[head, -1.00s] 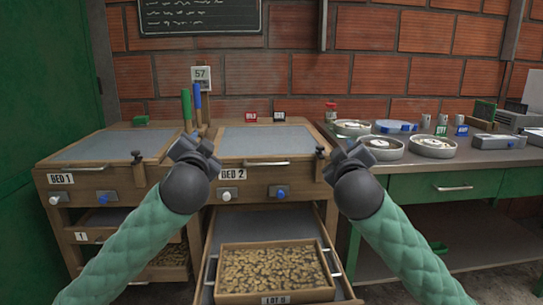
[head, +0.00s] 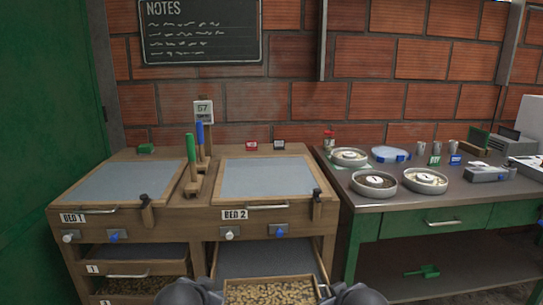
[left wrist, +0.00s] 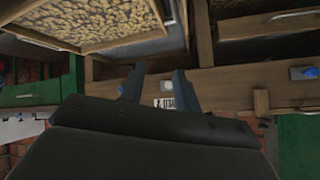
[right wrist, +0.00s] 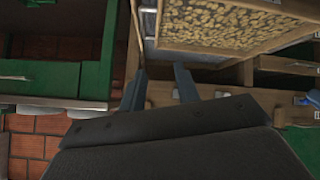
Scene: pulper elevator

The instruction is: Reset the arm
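My left gripper (left wrist: 158,90) shows two dark fingers standing apart with nothing between them in the left wrist view. My right gripper (right wrist: 160,90) also has its fingers apart and empty in the right wrist view. In the head view only the dark wrist ends of my left arm (head: 187,292) and right arm (head: 355,293) show at the bottom edge, on either side of the lot tray (head: 272,282). The fingers are hidden there. The tray holds brown beans and sits in the open drawer under bed 2 (head: 265,181). It also shows in both wrist views.
Bed 1 (head: 120,193) lies left of bed 2, with green- and blue-handled tools (head: 191,150) between them. A side table (head: 440,187) at the right carries several round dishes (head: 374,183). A green scoop (head: 424,272) lies on its lower shelf.

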